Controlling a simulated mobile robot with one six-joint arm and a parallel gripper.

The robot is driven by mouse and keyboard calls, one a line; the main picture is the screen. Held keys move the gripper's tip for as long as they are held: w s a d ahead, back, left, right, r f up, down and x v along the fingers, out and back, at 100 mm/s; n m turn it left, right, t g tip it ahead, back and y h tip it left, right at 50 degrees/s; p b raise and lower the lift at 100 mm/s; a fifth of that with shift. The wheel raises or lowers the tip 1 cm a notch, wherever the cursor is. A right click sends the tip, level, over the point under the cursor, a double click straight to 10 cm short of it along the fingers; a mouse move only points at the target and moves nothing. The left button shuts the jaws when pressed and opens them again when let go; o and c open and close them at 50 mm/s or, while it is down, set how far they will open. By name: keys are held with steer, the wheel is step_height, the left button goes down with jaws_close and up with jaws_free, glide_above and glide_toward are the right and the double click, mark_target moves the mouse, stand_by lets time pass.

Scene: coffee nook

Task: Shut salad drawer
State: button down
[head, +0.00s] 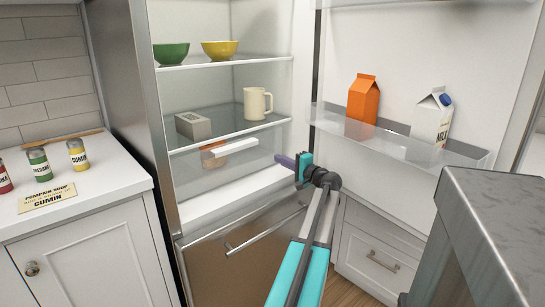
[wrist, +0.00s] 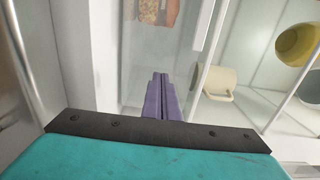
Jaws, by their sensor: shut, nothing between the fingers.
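The salad drawer (head: 240,168) is a clear bin under the lowest glass shelf of the open fridge, with a white bar handle (head: 228,147) on its front. An orange item (head: 212,158) shows through it. I cannot tell exactly how far out the drawer stands. My gripper (head: 277,159) has purple fingers, shut and empty, just right of and slightly below the handle's right end in the head view. In the wrist view the shut fingers (wrist: 161,80) point toward the clear panels, with an orange patterned item (wrist: 155,12) beyond; contact is not clear.
The fridge door stands open at right, its bin (head: 400,135) holding an orange carton (head: 362,97) and a milk carton (head: 431,118). A mug (head: 257,103) and grey box (head: 193,126) sit above the drawer. A steel lower front (head: 215,270) with a bar handle lies below.

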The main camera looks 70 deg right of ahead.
steer(key=shift+v, duration=2.7)
steer(key=shift+w+a+p, duration=0.15)
steer(key=shift+a+p, duration=0.05)
steer(key=shift+p, duration=0.15)
